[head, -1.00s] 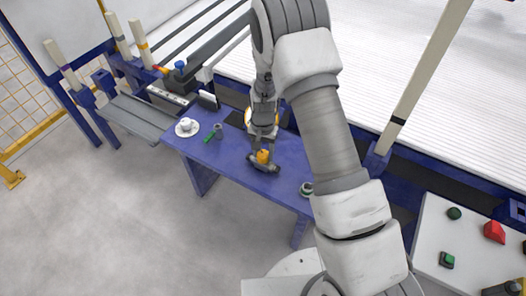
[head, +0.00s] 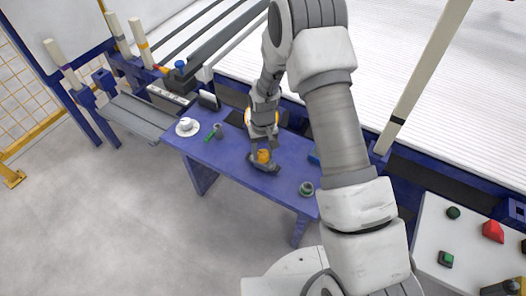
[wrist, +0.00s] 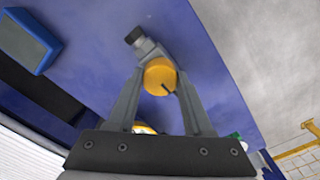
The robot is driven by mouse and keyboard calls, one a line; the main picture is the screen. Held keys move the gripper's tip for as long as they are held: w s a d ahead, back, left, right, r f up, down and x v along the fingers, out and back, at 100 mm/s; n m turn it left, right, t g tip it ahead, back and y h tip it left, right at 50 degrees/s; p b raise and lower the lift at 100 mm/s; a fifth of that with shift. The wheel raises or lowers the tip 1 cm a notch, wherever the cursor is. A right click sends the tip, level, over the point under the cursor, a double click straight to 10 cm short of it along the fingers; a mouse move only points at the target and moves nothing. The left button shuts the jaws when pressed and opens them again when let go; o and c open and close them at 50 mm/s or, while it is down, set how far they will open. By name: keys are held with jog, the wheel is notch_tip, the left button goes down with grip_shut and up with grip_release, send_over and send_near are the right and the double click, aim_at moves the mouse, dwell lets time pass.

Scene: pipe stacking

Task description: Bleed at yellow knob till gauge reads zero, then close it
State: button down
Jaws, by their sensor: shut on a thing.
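The yellow knob (head: 263,156) sits on a dark grey valve body (head: 262,167) near the front edge of the blue table. It also shows in the wrist view (wrist: 160,76), with a dark slot or mark on its face. My gripper (head: 262,146) reaches down from above, with its two fingers on either side of the knob, shut on it. A round yellow-rimmed thing, perhaps the gauge (head: 273,118), is mostly hidden behind my gripper. A bit of white and yellow shows between the fingers in the wrist view (wrist: 145,128). No needle or reading can be made out.
On the blue table (head: 229,165) stand a white cup on a saucer (head: 187,126), a grey fitting with a green part (head: 216,131) and a ring-shaped fitting (head: 306,189). A blue block (head: 314,159) lies at the right, partly behind my arm. The machine borders the back.

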aim_at(263, 153)
dwell(0.3)
jog(key=shift+c, duration=1.5)
grip_release()
notch_tip(263, 153, up, 18)
jog(key=p, duration=0.4)
jog(key=shift+f+p, duration=0.25)
jog(key=shift+p, duration=0.1)
